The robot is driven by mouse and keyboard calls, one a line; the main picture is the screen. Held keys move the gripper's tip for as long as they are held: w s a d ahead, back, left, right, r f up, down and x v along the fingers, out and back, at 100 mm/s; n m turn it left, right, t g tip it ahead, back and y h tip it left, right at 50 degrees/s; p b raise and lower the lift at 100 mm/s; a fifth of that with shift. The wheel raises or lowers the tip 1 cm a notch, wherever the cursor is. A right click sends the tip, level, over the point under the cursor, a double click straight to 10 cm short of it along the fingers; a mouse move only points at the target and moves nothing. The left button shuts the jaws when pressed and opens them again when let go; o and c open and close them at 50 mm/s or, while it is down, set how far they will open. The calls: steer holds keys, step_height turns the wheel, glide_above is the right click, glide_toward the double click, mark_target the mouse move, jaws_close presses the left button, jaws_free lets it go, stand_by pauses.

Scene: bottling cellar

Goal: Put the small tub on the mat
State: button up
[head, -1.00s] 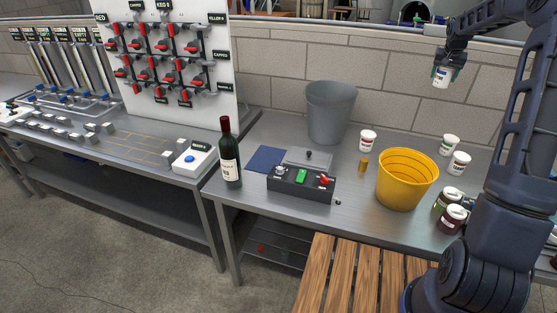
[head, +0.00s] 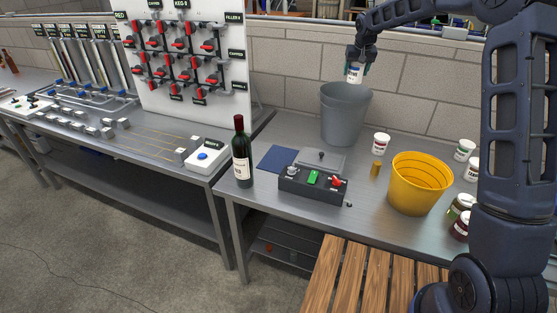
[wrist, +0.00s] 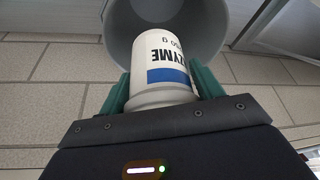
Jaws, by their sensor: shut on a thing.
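My gripper (head: 356,68) is shut on a small white tub (head: 354,75) with a blue label patch, held in the air above the grey bucket at the back of the bench. In the wrist view the tub (wrist: 164,65) shows the letters "ZYME" and sits between the green finger pads, with the bucket (wrist: 125,25) beyond it. The dark blue mat (head: 276,158) lies flat on the bench, left of the bucket and below the gripper. Its right side is partly hidden behind the control box and a grey lid-like plate.
A dark wine bottle (head: 241,155) stands upright just left of the mat. The black control box (head: 313,186) is in front of it. The grey bucket (head: 344,118), a white tub (head: 381,143) and a yellow bucket (head: 419,185) stand to the right.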

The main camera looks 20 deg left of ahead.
steer(key=s+a+n+g+y, duration=0.15)
steer(key=s+a+n, duration=0.35)
steer(key=s+a, duration=1.8)
steer(key=shift+t, duration=0.25)
steer(key=shift+w+a+f, duration=0.25)
steer(key=shift+a+f, duration=0.05)
steer(key=shift+f, duration=4.85)
steer(key=shift+w+a+f, duration=0.25)
steer(key=shift+w+f, duration=0.05)
steer(key=shift+f, duration=4.85)
steer(key=shift+w+a+f, duration=0.25)
steer(key=shift+a+f, duration=0.05)
steer(key=shift+f, duration=4.85)
steer(key=shift+f, duration=0.15)
steer(key=o, duration=1.2)
steer(key=v, duration=1.2)
